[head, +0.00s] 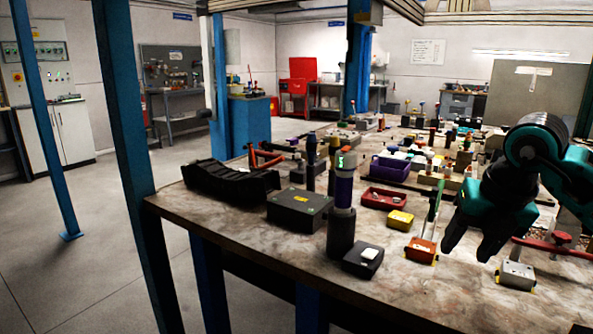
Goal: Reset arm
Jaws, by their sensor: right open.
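My right arm comes in from the right edge in dark teal and black. My right gripper (469,248) points down over the front right of the workbench (225,222), with its two dark fingers slightly apart and nothing seen between them. A small orange box (421,250) is just left of the fingertips, and a grey metal box (516,275) is to their right. I cannot tell how high the fingers are above the bench. My left gripper is not in view.
A dark post with a purple section (343,190) stands near the front edge, beside a black box (363,259). A flat dark box (299,209), yellow box (400,219) and red tray (383,199) lie behind. Blue posts (123,110) rise at left; the floor there is clear.

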